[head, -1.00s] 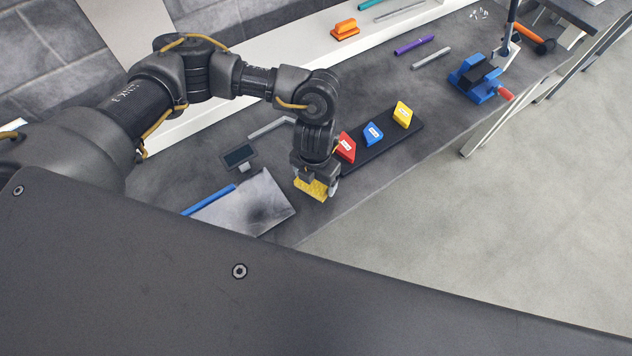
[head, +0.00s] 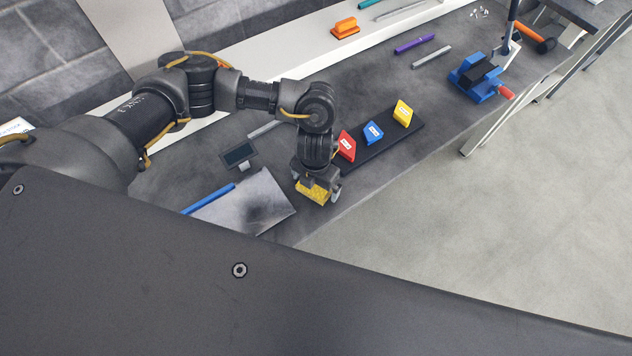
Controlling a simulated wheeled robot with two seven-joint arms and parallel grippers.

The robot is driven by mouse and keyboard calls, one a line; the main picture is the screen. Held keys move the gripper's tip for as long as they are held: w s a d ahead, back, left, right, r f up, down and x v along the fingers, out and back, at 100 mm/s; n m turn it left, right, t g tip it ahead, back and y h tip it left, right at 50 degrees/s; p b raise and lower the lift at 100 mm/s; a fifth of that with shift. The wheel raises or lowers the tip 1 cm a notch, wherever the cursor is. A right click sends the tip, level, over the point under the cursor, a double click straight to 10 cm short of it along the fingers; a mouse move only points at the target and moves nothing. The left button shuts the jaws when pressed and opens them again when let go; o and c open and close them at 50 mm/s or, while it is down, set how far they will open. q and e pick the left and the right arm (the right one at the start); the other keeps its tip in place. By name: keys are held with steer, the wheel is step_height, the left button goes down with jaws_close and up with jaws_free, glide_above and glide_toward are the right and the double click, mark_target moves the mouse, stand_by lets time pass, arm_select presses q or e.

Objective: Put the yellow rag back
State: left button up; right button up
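The yellow rag (head: 313,192) shows in the head view at the bench's front, just right of a grey metal sheet. My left gripper (head: 318,191) points down over it, with one finger at the rag's left and one at its right. The gripper hides the rag's upper part. I cannot tell whether the fingers press on the rag, or whether it rests on the bench. My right gripper is not in view.
A black rack (head: 385,142) with red (head: 346,146), blue (head: 373,132) and yellow (head: 403,112) labelled blocks lies close right of the gripper. The grey sheet (head: 250,205), a blue bar (head: 208,198) and a small dark display (head: 239,155) lie left. A blue vise (head: 478,82) stands far right.

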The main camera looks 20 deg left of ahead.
arm_select(q)
step_height(320, 180, up, 12)
steer(key=shift+r, duration=0.2)
stand_by(0.4)
stand_by(0.5)
